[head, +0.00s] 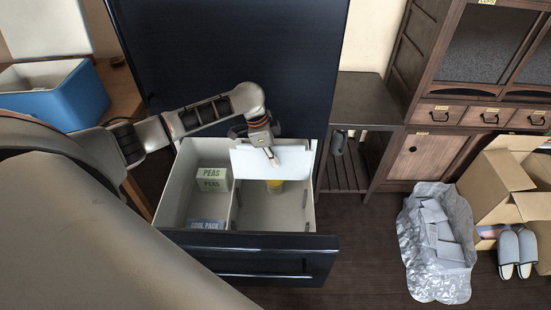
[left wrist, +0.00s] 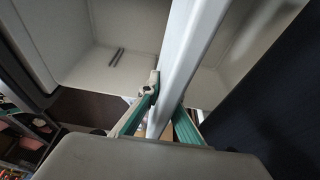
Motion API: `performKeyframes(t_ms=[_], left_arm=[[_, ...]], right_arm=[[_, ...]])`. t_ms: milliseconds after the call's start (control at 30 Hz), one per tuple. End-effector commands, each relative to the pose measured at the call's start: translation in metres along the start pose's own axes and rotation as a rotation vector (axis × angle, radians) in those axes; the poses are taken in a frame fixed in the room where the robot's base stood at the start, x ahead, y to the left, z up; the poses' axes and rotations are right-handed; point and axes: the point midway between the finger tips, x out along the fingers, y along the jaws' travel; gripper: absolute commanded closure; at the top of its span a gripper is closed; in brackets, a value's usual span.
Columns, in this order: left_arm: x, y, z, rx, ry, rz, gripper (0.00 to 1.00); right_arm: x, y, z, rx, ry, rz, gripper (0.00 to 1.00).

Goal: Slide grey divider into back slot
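The grey divider (head: 297,160), a pale flat panel, is upright across the right compartment of the open drawer (head: 270,213), near its back. My left gripper (head: 272,157) reaches down onto its top edge. In the left wrist view, the gripper's teal-sided fingers (left wrist: 165,115) lie on both sides of the divider (left wrist: 183,60), shut on it. Two short dark marks (left wrist: 117,57), perhaps a slot, show on a pale drawer surface there. I cannot tell whether the divider's lower edge is in a slot. My right gripper is not in view.
The left compartment holds green peas boxes (head: 213,179) and a blue cool pack (head: 206,224). A yellow item (head: 274,185) sits below the divider. The dark cabinet (head: 235,60) rises behind the drawer. A side table (head: 362,100) stands right; a blue cooler (head: 62,98) is left.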

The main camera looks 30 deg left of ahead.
Motion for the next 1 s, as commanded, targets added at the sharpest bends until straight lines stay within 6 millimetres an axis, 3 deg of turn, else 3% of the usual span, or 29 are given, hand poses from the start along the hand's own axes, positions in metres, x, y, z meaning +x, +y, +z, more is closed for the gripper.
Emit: performKeyframes(t_ms=[167, 500, 1000], left_arm=[[-0.004, 0.001, -0.001, 0.001, 0.002, -0.016, 1.0], [0.031, 0.001, 0.01, 0.0, -0.001, -0.012, 1.0], [0.056, 0.0, 0.016, 0.0, 0.001, -0.015, 1.0]], right_arm=[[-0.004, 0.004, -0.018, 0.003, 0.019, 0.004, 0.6], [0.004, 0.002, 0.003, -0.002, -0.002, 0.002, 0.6], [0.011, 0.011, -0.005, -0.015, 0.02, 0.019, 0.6]])
